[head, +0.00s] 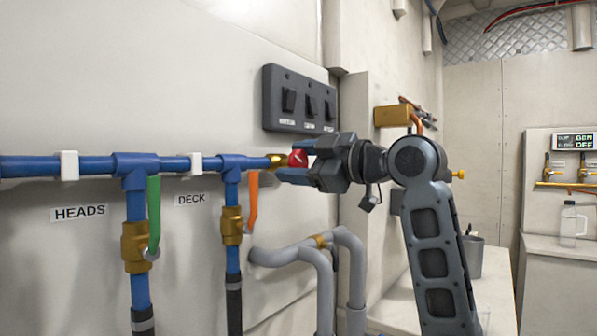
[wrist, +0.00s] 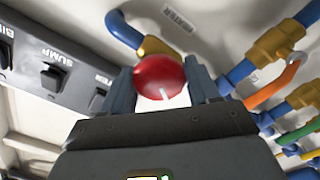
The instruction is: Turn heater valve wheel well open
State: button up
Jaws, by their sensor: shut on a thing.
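The valve wheel is a small red knob (head: 298,158) with a white mark, on a brass fitting (head: 277,160) at the right end of the blue pipe. My gripper (head: 300,160) reaches it from the right and is shut on it. In the wrist view the red knob (wrist: 160,77) sits between my two fingers (wrist: 160,90), with its white mark pointing down toward the gripper body. The knob's sides are partly hidden by the fingers.
A dark switch panel (head: 300,98) is on the wall just above my gripper. Green (head: 154,215) and orange (head: 252,198) lever handles hang left of the wheel, by the HEADS and DECK labels. Grey hoses (head: 300,256) bend below. A counter with a bottle (head: 571,225) stands far right.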

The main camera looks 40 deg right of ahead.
jog(key=shift+n, duration=0.3)
jog(key=o, duration=1)
jog(key=shift+s+d+b, duration=0.2)
jog(key=shift+s+d, duration=0.05)
jog(key=shift+s, duration=1.05)
jog(key=shift+s+d+b, duration=0.15)
jog(key=shift+s+d, duration=0.1)
jog(key=shift+s, duration=1)
jog(key=shift+s+d+b, duration=0.2)
jog(key=shift+s+d, duration=0.05)
jog(key=shift+s, duration=1.05)
